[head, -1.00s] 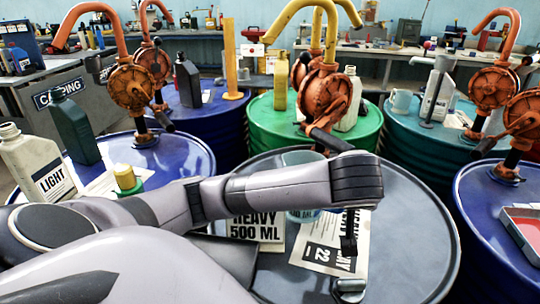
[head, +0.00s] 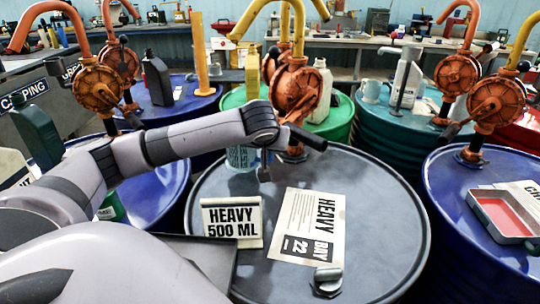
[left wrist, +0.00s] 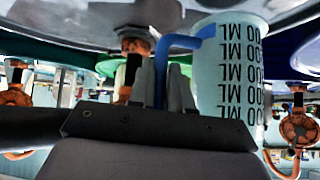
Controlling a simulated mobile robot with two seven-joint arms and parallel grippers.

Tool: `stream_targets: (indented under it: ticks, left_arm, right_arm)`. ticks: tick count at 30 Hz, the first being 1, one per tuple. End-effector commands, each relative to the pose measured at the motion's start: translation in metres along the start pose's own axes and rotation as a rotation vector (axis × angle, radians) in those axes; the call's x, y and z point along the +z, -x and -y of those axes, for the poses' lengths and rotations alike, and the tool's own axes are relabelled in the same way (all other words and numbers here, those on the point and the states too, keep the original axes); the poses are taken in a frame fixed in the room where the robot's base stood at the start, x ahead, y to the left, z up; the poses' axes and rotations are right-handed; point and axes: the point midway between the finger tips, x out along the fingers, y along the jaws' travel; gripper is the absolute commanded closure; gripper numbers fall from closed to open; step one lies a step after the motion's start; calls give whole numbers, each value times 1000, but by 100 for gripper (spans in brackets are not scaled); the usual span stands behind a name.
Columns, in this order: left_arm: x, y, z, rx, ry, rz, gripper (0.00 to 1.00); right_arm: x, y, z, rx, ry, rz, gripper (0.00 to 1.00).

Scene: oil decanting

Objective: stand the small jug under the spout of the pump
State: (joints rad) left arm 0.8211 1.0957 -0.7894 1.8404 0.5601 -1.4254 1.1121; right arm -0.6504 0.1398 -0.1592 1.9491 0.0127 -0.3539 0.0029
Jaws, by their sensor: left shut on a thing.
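The small jug (head: 240,158) is pale blue and partly hidden behind my left arm in the head view, at the back left of the grey drum (head: 390,240). In the left wrist view the jug (left wrist: 228,75) shows black ML lettering and a blue handle. My left gripper (left wrist: 167,88) is shut on that handle. Whether the jug touches the drum top, I cannot tell. The orange pump (head: 296,92) stands at the back of the grey drum, with yellow pipe above it, close to the jug. The gripper's fingers are unclear in the head view. My right gripper is out of view.
A HEAVY 500 ML sign (head: 232,222), a printed sheet (head: 308,220) and a metal cap (head: 327,281) are on the drum top. The drum's right side is clear. A red-lined tray (head: 504,215) lies on the blue drum at right. Other pumps stand around.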

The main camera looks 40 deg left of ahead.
Motion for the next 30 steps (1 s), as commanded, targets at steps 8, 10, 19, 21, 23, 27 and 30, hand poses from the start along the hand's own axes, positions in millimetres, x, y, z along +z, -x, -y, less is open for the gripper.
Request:
stream_targets:
  ticks: [8,10,19,21,23,27,30]
  left_arm:
    - [16,-18,2,-3,-3,1,100]
    - [21,-24,1,-2,-2,1,100]
    - [24,-27,1,-1,0,-1,100]
    - [26,-29,1,-2,-1,0,100]
    - [26,-29,1,-2,0,1,68]
    - [26,-29,0,-2,0,1,56]
    - [26,-29,0,-2,0,1,56]
  right_arm:
    - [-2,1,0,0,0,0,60]
    - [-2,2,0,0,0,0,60]
    - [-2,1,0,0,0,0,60]
    - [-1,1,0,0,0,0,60]
    - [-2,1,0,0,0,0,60]
    - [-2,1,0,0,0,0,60]
    - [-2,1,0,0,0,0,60]
